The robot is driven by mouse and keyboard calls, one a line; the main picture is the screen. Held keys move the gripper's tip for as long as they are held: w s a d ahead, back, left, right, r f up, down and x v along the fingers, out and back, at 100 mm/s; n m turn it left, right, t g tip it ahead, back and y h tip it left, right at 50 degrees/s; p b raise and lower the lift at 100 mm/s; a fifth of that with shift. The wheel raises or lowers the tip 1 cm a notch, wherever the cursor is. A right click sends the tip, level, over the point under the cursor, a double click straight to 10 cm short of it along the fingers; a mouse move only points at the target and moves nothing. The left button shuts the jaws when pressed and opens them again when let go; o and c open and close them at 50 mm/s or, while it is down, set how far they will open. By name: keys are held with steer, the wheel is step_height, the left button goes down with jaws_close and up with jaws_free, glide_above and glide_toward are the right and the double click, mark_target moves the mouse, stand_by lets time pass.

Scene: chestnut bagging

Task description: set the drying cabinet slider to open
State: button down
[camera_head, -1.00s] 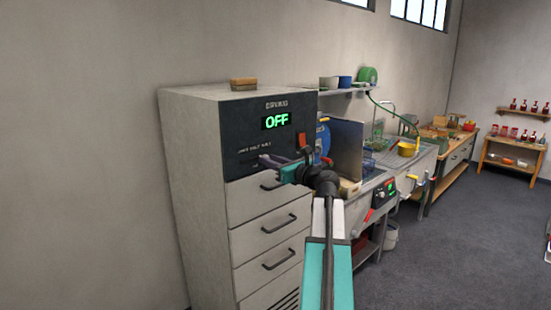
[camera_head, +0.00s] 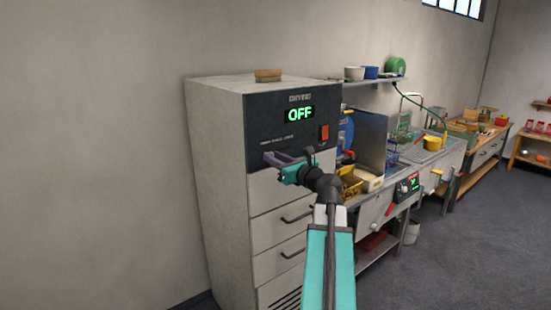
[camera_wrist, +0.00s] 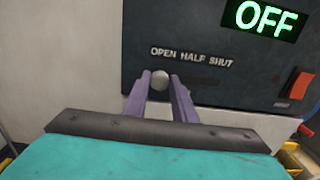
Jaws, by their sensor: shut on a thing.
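The drying cabinet (camera_head: 225,150) is a tall pale unit with a dark control panel (camera_head: 262,125) at its top front. In the wrist view the slider's round grey knob (camera_wrist: 160,81) sits under the word OPEN, at the left end of the printed OPEN HALF SHUT label (camera_wrist: 192,55). My gripper (camera_wrist: 160,90) is shut on the knob, with a purple finger on either side. In the head view my gripper (camera_head: 270,159) is at the panel's lower left and hides the knob. The display (camera_head: 300,114) reads OFF in green.
A red switch (camera_head: 324,133) is on the panel, right of the slider. Drawers with dark handles (camera_head: 297,217) lie below. A small brown block (camera_head: 268,75) rests on top of the cabinet. A sink bench (camera_head: 430,165) stands to the right; the floor (camera_head: 480,250) in front is clear.

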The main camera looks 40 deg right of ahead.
steer(key=shift+w+a, duration=0.1)
steer(key=shift+a, duration=0.2)
steer(key=c, duration=1.5)
jaws_free()
steer(key=shift+a, duration=0.1)
steer(key=shift+o, duration=0.2)
steer(key=shift+d, duration=0.2)
steer(key=s+a+b, duration=0.2)
steer(key=s+b, duration=0.7)
steer(key=s, duration=0.4)
steer(key=shift+s+b, duration=0.3)
steer(key=shift+s, duration=0.05)
